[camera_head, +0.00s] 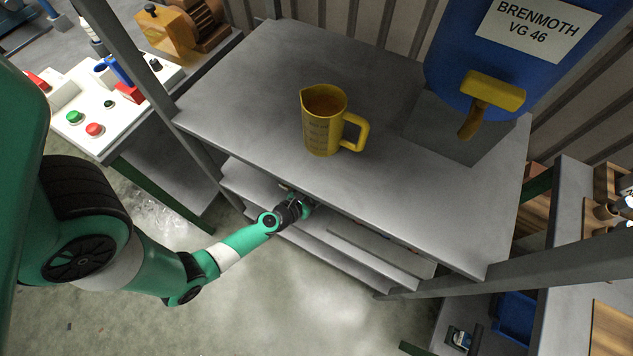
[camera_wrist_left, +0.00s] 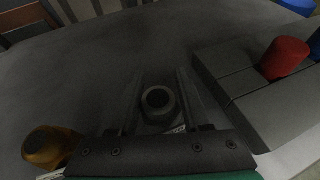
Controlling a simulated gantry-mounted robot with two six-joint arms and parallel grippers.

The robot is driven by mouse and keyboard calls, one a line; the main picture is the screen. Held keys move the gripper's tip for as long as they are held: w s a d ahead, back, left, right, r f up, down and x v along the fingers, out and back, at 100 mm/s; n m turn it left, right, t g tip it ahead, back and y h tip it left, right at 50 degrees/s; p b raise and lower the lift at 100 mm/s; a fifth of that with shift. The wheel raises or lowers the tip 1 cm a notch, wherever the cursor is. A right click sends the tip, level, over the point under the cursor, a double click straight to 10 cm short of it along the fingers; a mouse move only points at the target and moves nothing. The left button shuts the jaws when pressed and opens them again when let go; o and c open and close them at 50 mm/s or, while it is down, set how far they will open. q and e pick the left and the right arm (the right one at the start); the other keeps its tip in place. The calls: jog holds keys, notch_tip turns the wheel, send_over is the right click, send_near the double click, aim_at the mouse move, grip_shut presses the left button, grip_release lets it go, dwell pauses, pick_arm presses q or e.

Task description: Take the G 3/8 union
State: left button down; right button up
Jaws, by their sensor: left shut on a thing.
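In the left wrist view, a dark grey ring-shaped fitting (camera_wrist_left: 158,103), which looks like the G 3/8 union, stands between the two fingers of my left gripper (camera_wrist_left: 160,100). The fingers are shut on it, and its round opening faces the camera. A small pale label with unreadable print shows just below it. In the head view my left gripper (camera_head: 303,206) reaches under the edge of the grey tabletop to the shelf below. The union is too hidden there to make out. My right gripper is in neither view.
In the wrist view, an orange-brown rounded thing (camera_wrist_left: 50,146) is at lower left and a red cylinder (camera_wrist_left: 286,57) stands by grey blocks (camera_wrist_left: 235,75) at right. Above my left gripper, the tabletop (camera_head: 240,80) carries a yellow jug (camera_head: 318,135).

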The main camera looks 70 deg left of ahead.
pick_arm(q)
jog(key=shift+r+p, duration=0.4)
jog(key=shift+p, duration=0.05)
jog(key=r+p, duration=0.2)
jog(key=d+r+p, duration=0.1)
jog(key=r+p, duration=0.1)
jog(key=shift+s+r+p, duration=0.2)
jog(key=shift+r+p, duration=0.05)
jog(key=shift+p, duration=0.05)
jog(key=s+d+r+p, duration=0.5)
jog(key=d+r+p, duration=0.2)
jog(key=d, duration=0.4)
jog(key=shift+s+d+r, duration=0.15)
jog(key=shift+d+r, duration=0.2)
jog(key=shift+d, duration=0.05)
